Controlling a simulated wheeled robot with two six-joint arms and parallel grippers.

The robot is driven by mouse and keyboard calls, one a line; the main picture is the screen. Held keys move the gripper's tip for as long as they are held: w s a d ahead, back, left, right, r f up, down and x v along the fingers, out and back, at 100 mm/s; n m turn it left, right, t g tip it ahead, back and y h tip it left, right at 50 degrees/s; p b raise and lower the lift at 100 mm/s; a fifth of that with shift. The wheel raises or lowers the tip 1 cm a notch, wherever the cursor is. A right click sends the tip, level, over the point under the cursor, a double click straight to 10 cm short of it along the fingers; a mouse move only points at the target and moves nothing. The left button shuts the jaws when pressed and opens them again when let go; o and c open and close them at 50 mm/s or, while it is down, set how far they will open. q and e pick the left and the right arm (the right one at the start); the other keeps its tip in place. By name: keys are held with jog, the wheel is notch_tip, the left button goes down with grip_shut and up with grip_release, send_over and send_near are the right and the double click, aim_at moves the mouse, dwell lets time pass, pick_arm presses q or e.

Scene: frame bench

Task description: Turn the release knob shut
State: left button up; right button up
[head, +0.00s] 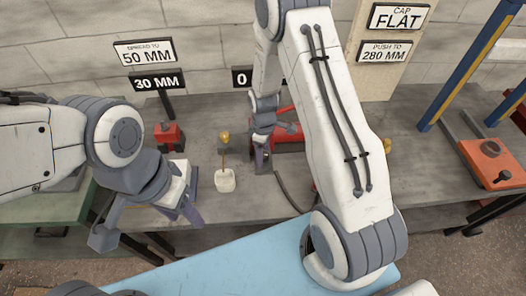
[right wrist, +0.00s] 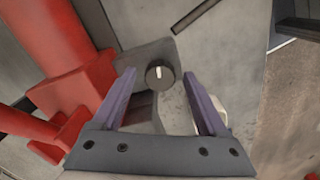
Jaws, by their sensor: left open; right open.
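The release knob (right wrist: 158,74) is a small dark round dial with a white pointer line, set on a grey block (right wrist: 142,52). In the right wrist view the pointer runs roughly up and down the picture. My right gripper (head: 263,160) is open, with its two purple fingers on either side of the knob in that view and a gap on both sides. I cannot tell how far above the knob the fingertips are. In the head view the knob cannot be made out near my right gripper. My left gripper (head: 150,222) is open and empty at the bench's front left.
A red cylinder body (right wrist: 62,45) lies beside the knob block. A white block with a yellow-topped rod (head: 225,180) stands between my grippers. A red device (head: 168,133) is at the back left, an orange-red box (head: 495,160) at the right. Signs stand along the wall.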

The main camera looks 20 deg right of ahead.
grip_shut()
jog(key=shift+m, duration=0.4)
jog(key=m, duration=0.2)
jog(key=shift+m, duration=0.4)
jog(key=m, duration=0.4)
jog(key=shift+m, duration=0.3)
jog(key=m, duration=0.4)
jog(key=shift+m, duration=1.8)
